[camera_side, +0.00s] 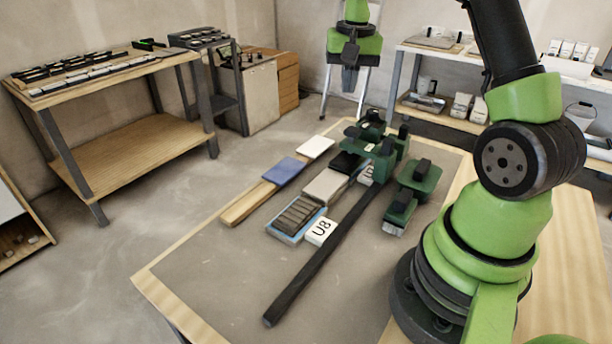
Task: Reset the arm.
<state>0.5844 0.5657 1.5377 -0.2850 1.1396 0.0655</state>
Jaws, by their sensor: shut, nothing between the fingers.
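My gripper (349,82) hangs at the top middle of the side view, pointing down below a green wrist. It is dark, with its fingers together and nothing held. It appears to be high above the far end of the work table (228,290), touching nothing. The part of my arm between its upper link and the wrist is outside the picture.
A wooden strip (240,208) bears a blue tile (284,170) and a white tile (316,147). Nearby are a blue tray (277,236), a U8 card (321,231), a long black bar (310,270) and green tools (420,177). The table's front left is clear.

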